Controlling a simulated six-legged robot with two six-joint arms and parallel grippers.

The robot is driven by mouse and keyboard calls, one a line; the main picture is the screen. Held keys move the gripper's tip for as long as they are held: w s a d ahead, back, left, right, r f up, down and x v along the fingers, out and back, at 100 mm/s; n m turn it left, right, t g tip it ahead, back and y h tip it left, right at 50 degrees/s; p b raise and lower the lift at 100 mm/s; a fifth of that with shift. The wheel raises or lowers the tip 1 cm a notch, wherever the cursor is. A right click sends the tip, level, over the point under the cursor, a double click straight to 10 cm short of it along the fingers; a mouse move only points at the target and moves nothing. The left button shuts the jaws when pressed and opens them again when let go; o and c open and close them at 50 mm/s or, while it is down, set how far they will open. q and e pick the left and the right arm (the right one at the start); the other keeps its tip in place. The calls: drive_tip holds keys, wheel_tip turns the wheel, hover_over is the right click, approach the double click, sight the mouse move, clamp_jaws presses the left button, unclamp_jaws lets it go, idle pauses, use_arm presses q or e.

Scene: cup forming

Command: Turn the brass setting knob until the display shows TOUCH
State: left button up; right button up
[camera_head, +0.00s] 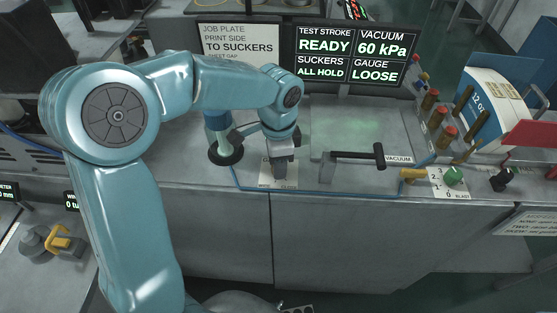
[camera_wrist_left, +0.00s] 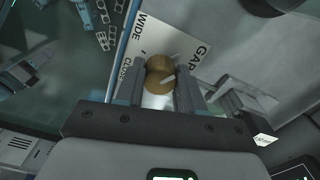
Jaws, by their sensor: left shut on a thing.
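The brass setting knob (camera_wrist_left: 158,72) sits on a white label plate (camera_wrist_left: 180,42) marked WIDE, GAP and CLOSE, with a pale mark on its face. My left gripper (camera_wrist_left: 160,92) has a finger on each side of the knob and is shut on it. In the head view, my left gripper (camera_head: 284,172) reaches down onto the white plate (camera_head: 265,182) at the bench's front edge and hides the knob there. The display (camera_head: 352,57) reads READY, 60 kPa, ALL HOLD and, under GAUGE, LOOSE. My right gripper is not in view.
A black T-handle (camera_head: 358,157) marked VACUUM stands right of my left gripper. A black suction foot (camera_head: 226,150) is close on its left. A green knob (camera_head: 453,175) and several red-topped posts stand farther right. A blue hose runs along the bench front.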

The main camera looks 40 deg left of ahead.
use_arm(q)
drive_tip(key=o, duration=1)
drive_tip(key=shift+s+a, duration=0.1)
drive_tip(key=shift+o, duration=0.2)
drive_tip(key=shift+r, duration=0.15)
wheel_tip(320, 180, up, 16)
drive_tip(key=shift+p, duration=0.45)
